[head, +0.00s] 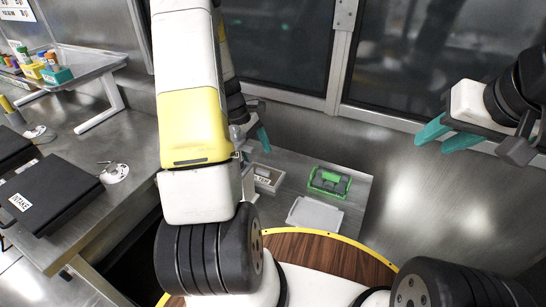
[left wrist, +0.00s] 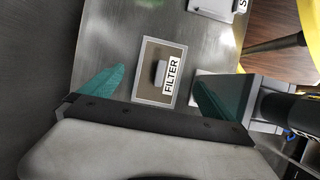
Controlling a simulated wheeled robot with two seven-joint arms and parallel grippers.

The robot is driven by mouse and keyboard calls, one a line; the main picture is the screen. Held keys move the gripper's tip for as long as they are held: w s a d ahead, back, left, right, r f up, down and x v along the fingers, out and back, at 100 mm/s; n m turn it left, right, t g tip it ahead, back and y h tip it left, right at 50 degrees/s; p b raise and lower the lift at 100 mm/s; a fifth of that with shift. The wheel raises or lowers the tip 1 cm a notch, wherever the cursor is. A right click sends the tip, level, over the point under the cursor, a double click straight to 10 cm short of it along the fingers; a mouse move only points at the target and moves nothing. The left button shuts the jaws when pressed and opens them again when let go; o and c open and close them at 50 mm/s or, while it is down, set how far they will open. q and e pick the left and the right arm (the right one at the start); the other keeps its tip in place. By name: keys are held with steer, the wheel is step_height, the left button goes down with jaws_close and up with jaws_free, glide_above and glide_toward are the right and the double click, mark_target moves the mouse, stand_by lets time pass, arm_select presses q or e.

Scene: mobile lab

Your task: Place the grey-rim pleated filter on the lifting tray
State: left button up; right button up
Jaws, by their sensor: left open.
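My left gripper (head: 262,140) is over the grey bench in the head view, partly hidden behind my arm. In the left wrist view my left gripper (left wrist: 160,78) is open and empty, its teal fingers apart on either side of a shallow holder labelled FILTER (left wrist: 150,95). A small grey block (left wrist: 161,73) lies in that holder, apart from the fingers; I cannot make out pleats. The holder also shows in the head view (head: 256,184). A pale flat tray (head: 315,217) lies nearby; I cannot tell whether it is the lifting tray. My right gripper (head: 432,147) is open and empty at the right.
A green-framed item (head: 330,182) with a grey top sits on the bench (head: 350,205), beside the pale tray. A round wooden top (head: 325,252) with a yellow edge is in front. A black INTAKE case (head: 50,193) lies on the left counter. Windows stand behind.

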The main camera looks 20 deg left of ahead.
mark_target(263, 170)
arm_select(q)
steer(key=x, duration=0.6)
steer(key=shift+a, duration=0.15)
steer(key=c, duration=1.3)
steer(key=shift+c, duration=0.2)
steer(key=shift+r, duration=0.1)
